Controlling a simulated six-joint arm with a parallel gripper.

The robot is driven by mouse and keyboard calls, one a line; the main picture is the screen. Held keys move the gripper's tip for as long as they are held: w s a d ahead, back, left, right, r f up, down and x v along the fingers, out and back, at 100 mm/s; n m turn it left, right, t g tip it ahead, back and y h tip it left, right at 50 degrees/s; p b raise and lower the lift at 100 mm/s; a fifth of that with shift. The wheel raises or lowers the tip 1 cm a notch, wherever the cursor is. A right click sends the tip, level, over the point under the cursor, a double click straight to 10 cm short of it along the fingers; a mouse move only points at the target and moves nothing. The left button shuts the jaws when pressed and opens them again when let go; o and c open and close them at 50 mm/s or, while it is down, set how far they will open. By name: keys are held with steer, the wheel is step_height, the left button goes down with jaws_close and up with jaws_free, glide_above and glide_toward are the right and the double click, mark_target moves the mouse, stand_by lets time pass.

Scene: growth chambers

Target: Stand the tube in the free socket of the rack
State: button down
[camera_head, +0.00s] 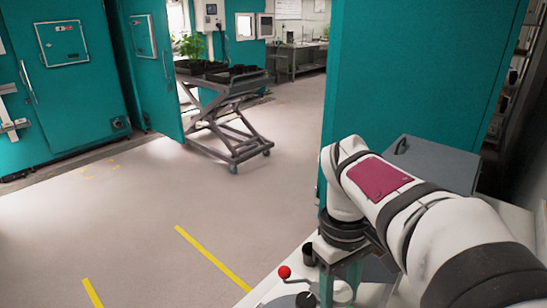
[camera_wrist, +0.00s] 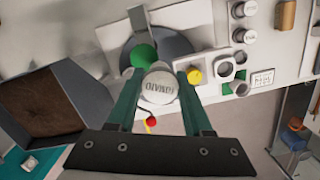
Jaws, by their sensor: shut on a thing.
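My gripper (camera_wrist: 159,70) has its two green fingers closed on either side of the tube (camera_wrist: 158,86), whose white, lettered cap faces the wrist camera. The cap hides most of the tube's body. What looks like the rack (camera_wrist: 240,74) is a small pale block to the right of the gripper, apart from the tube. A round, dark opening (camera_wrist: 225,70) shows in it, with other light round shapes close by. In the head view my gripper (camera_head: 341,285) is low, over the white bench, and the tube is hard to make out there.
A yellow cap (camera_wrist: 194,75) lies close to the right finger. White-capped containers (camera_wrist: 248,37) stand beyond the rack. A green round thing (camera_wrist: 144,54) is near the left finger. A grey box with brown inside (camera_wrist: 45,105) is at left. A red ball (camera_head: 284,271) and dark cup (camera_head: 308,254) stand by my gripper.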

steer(key=w+d+m, duration=0.4)
steer(key=m, duration=0.1)
steer(key=s+a+f+n, duration=0.2)
steer(key=a+f+n, duration=0.3)
steer(key=a, duration=0.4)
steer(key=s+a+f+n, duration=0.2)
steer(key=a+n, duration=0.4)
steer(key=a, duration=0.4)
steer(key=s+a+f+n+t, duration=0.2)
steer(key=s+a+f+n, duration=0.8)
steer(key=s+a+n, duration=0.15)
steer(key=shift+n+h, duration=0.3)
steer(key=shift+n, duration=0.05)
steer(key=shift+s+d+f, duration=0.1)
steer(key=shift+d+f, duration=0.1)
steer(key=shift+f, duration=1.35)
steer(key=shift+d+f, duration=0.15)
steer(key=shift+f, duration=1.35)
steer(key=shift+f, duration=0.95)
